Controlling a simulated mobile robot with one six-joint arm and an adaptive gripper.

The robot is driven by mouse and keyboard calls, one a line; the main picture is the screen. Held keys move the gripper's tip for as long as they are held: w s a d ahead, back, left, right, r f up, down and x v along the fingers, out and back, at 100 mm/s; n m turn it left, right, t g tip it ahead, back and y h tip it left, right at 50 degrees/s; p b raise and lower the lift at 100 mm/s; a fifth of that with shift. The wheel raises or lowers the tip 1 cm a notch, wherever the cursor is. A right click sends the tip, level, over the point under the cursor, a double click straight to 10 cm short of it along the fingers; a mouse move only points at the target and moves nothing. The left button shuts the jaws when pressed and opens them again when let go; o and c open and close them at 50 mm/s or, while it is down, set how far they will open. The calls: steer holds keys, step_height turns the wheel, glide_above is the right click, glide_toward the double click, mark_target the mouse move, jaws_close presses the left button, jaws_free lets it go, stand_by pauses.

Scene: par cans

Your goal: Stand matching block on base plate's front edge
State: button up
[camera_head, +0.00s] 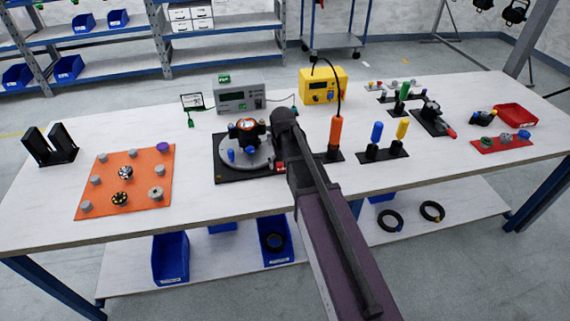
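A dark base plate (228,177) lies near the table's middle, carrying a round grey disc (234,157) with a dark and orange fixture (246,131) and blue knobs on it. An orange plate (104,199) with several grey pegs lies at the left. I cannot tell which of these plates is the task's base plate, nor pick out the matching block. My arm reaches in from the bottom and covers the right side of the dark plate. The dark end of my arm, where my gripper (286,118) is, shows only from behind; its fingers and anything in them are hidden.
A black slotted holder (50,151) stands far left. A grey instrument (239,97) and a yellow box (324,88) stand at the back. Upright tools, a black clamp (432,119) and red trays (517,116) fill the right. The table's front strip is mostly clear.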

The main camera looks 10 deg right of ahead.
steer(key=shift+r, duration=0.15)
stand_by(0.3)
step_height(320, 180, up, 12)
steer(key=p, duration=1.2)
stand_by(0.6)
steer(key=s+d, duration=0.1)
steer(key=s, duration=1.5)
steer(key=shift+d, duration=0.15)
stand_by(0.4)
